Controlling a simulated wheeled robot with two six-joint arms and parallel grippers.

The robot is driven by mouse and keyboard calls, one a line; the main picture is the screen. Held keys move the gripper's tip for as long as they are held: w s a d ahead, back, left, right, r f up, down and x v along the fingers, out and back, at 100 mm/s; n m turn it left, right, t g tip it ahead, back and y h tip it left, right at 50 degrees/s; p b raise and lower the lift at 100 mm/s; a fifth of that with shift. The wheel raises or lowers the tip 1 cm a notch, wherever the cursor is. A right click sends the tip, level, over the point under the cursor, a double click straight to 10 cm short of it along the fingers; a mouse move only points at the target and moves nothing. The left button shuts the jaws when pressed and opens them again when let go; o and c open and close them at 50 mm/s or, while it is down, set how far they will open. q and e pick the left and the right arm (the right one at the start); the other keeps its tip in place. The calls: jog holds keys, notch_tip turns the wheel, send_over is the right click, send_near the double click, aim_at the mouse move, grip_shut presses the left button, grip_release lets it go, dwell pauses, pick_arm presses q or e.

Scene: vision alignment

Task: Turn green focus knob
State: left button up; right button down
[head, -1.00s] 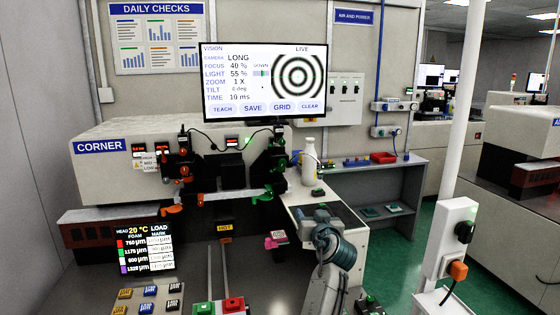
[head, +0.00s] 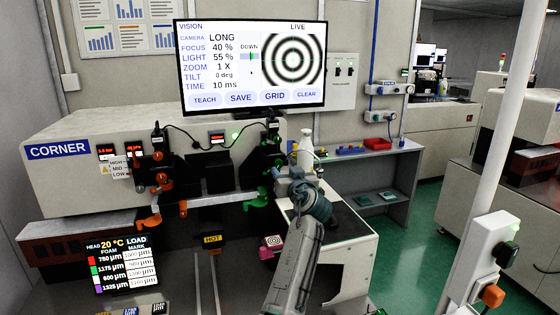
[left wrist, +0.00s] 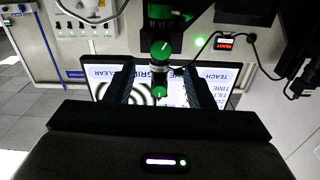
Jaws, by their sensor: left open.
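The green-marked camera unit (head: 264,160) hangs below the right part of the screen in the head view. A green lever (head: 258,199) sticks out at its bottom. In the left wrist view, which looks upside down, a larger green knob (left wrist: 161,50) and a smaller green knob (left wrist: 159,93) sit on this dark unit. Which one is the focus knob I cannot tell. My left gripper (head: 284,180) is open beside the unit. In its wrist view the fingers (left wrist: 160,88) stand either side of the smaller knob, with gaps; contact is not visible. My right gripper is out of view.
An orange-marked unit (head: 160,175) is to the left. A white bottle (head: 306,150) stands close behind my left gripper. Cables (left wrist: 240,40) run near the unit in the wrist view.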

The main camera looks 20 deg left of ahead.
aim_at(279, 164)
pick_arm(q)
jog(key=p+x, duration=0.1)
jog(key=x, duration=0.3)
jog(key=shift+a, duration=0.15)
jog(key=shift+x, duration=0.8)
jog(key=shift+w+f+p, duration=0.1)
jog(key=shift+w+p, duration=0.05)
jog(key=shift+p, duration=0.15)
jog(key=shift+w+a, duration=0.15)
jog(key=shift+f, duration=0.1)
jog(key=c, duration=1)
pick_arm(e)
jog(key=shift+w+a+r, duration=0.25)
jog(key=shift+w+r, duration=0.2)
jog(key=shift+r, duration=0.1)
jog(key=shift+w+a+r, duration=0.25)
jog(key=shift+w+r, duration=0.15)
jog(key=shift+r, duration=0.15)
